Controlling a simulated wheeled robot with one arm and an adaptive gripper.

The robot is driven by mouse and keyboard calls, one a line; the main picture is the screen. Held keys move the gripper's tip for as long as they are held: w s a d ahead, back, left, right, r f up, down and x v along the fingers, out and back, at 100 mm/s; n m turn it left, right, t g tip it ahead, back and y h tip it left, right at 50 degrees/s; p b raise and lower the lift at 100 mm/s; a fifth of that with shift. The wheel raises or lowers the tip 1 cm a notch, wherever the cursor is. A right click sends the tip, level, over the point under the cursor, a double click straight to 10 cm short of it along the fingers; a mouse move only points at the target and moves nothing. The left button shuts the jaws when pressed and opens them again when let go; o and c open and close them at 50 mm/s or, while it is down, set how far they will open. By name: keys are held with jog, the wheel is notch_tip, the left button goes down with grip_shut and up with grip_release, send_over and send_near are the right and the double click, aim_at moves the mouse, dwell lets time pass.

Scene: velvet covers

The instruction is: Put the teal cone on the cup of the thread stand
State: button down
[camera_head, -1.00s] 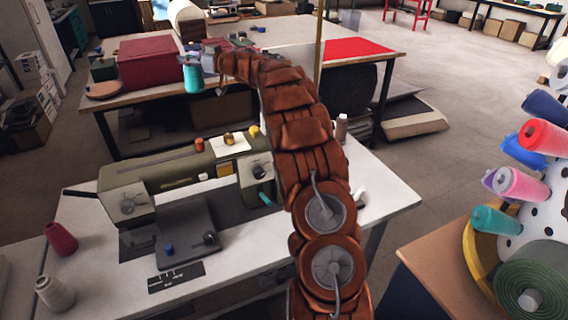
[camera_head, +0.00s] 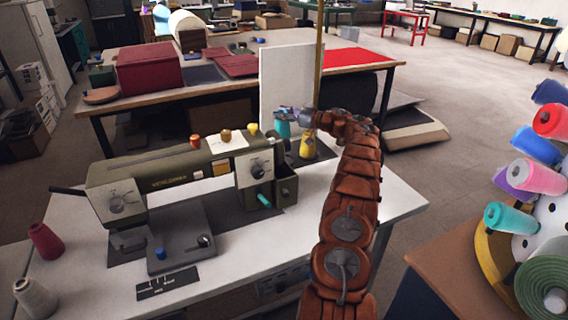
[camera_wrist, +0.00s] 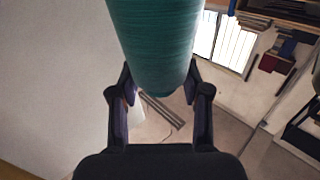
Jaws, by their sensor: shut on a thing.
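The teal cone (camera_head: 282,127) is in my gripper (camera_head: 291,113), held upright behind the sewing machine, in front of a white panel. In the wrist view the teal cone (camera_wrist: 155,40) fills the top middle, between the two dark fingers of my gripper (camera_wrist: 157,84). What looks like the thread stand has a brass pole (camera_head: 319,55) and a dark base (camera_head: 322,150). A yellow cone (camera_head: 306,146) stands on this base, just right of the held cone. The cup cannot be made out; my arm and the cones hide part of the stand.
The olive sewing machine (camera_head: 185,175) stands on a white table (camera_head: 85,275), left of my arm. The white panel (camera_head: 285,75) rises close behind the held cone. A rack at right holds several cones, among them another teal one (camera_head: 510,218). The table's front left holds two cones.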

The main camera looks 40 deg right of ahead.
aim_at(289, 128)
notch_tip(289, 128, down, 6)
jog(key=shift+s+d+r+p, duration=0.15)
jog(key=shift+r+p, duration=0.05)
jog(key=shift+p, duration=0.2)
jog(key=shift+f+p, duration=0.4)
jog(key=shift+f, duration=1.85)
jog(key=shift+f, duration=0.2)
jog(key=c, duration=0.5)
grip_release()
jog(key=shift+c, duration=0.2)
